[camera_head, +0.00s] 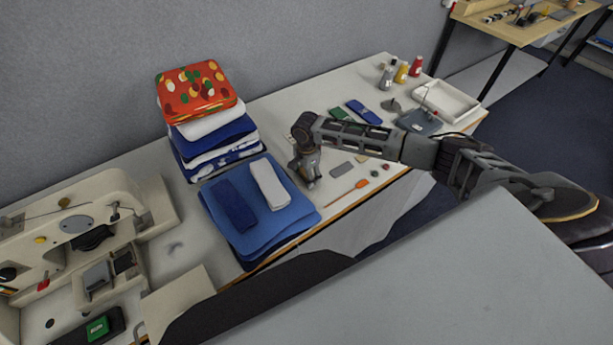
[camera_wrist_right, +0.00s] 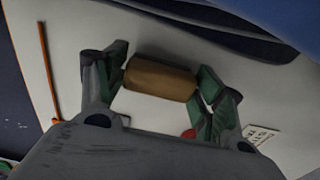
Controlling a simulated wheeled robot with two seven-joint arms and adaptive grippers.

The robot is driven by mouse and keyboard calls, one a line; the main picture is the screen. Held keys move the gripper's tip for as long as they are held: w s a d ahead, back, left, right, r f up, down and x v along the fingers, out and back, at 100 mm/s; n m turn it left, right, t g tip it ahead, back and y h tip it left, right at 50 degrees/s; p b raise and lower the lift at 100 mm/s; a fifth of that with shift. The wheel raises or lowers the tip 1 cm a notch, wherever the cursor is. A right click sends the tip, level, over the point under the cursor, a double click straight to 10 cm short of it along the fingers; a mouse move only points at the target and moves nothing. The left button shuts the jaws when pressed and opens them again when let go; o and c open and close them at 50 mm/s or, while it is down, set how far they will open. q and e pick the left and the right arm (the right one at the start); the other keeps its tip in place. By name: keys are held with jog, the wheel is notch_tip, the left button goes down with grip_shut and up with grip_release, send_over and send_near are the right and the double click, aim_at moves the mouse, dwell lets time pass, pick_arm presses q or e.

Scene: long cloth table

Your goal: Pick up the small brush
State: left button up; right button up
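My right gripper (camera_head: 306,175) points down at the table beside the blue folded cloths in the head view. In the right wrist view, a brown, rounded block, which I take to be the small brush (camera_wrist_right: 160,78), lies between the fingers of this gripper (camera_wrist_right: 162,72). The fingertips are drawn inward and appear to touch its two ends. No bristles show, and I cannot tell whether it is clear of the table. In the head view the gripper hides the brush. My left gripper is not in view.
Blue folded cloths (camera_head: 229,238) and a taller stack topped by a red patterned cloth (camera_head: 196,92) stand left of the gripper. An orange-tipped stick (camera_head: 347,194) and a grey block (camera_head: 342,169) lie to its right. A sewing machine (camera_head: 75,225) is at far left.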

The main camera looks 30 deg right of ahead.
jog(key=c, duration=0.6)
jog(key=shift+r, duration=0.1)
jog(key=shift+r, duration=4.9)
jog(key=o, duration=0.6)
jog(key=shift+c, duration=0.2)
jog(key=c, duration=0.4)
